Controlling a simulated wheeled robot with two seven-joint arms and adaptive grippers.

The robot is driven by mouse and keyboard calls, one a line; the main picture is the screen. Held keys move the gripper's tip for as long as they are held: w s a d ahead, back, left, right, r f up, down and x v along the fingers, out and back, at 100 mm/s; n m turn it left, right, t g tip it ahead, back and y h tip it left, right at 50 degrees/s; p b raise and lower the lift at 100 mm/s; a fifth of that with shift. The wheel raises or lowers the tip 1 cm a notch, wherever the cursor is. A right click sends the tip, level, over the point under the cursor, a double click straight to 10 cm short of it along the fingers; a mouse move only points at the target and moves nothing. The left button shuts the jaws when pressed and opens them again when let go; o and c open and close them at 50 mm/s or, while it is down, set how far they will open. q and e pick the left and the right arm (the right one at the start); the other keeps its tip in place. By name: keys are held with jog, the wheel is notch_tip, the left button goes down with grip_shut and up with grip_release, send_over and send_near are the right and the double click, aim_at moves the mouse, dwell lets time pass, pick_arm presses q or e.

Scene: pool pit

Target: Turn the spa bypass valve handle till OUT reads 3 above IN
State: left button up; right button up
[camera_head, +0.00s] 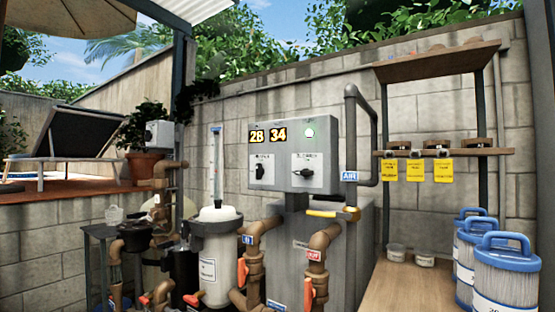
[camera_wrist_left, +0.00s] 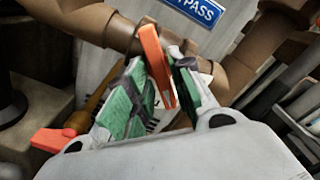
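The control box (camera_head: 293,154) on the wall shows two lit displays, 28 on the left (camera_head: 257,136) and 34 on the right (camera_head: 279,135). Their small captions are too blurred to read. In the left wrist view, an orange valve handle (camera_wrist_left: 155,60) stands up from a brown pipe below a blue label ending in PASS (camera_wrist_left: 196,10). My left gripper (camera_wrist_left: 155,75) has its green-padded fingers on either side of this handle. Narrow gaps appear to show beside the handle, and I see no clear grip. My right gripper is in neither view.
Brown pipes with orange handles (camera_head: 308,292) crowd the front, beside a white filter housing (camera_head: 216,258). Another orange handle (camera_wrist_left: 52,140) lies left of my left gripper. A yellow-handled air valve (camera_head: 335,213) is below the box. Blue-topped cartridges (camera_head: 505,275) stand right on a wooden bench.

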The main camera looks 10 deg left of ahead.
pick_arm(q)
jog(key=shift+o, duration=1)
jog(key=v, duration=0.7)
jog(key=shift+p, duration=0.4)
